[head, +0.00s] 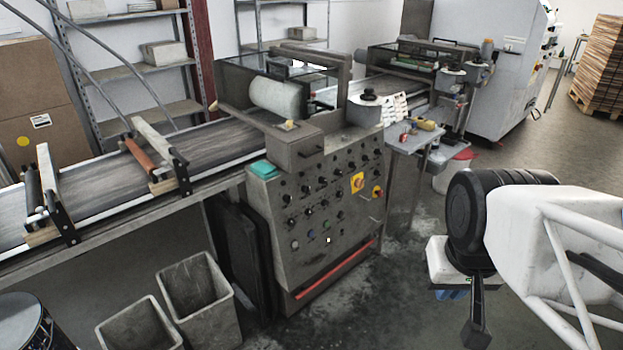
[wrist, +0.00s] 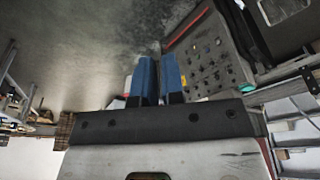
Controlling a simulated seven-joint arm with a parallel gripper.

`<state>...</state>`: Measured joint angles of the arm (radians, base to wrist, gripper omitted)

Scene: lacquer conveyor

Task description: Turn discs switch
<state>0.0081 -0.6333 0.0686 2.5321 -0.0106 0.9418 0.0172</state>
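The grey control panel (head: 330,215) on the machine's front carries several rows of small black knobs and buttons. The labels are too small to read, so I cannot tell which one is the discs switch. My gripper (head: 452,294) hangs to the right of the panel, well apart from it, with its blue fingers partly hidden. In the wrist view my gripper (wrist: 160,78) shows a narrow empty gap between its fingers, and the panel (wrist: 197,62) lies beyond them.
A conveyor (head: 100,190) with rollers runs left of the panel. Two grey bins (head: 200,290) stand on the floor at the lower left. A small side table (head: 405,140) with items and a white bucket (head: 455,170) stand right of the machine. The floor between panel and gripper is clear.

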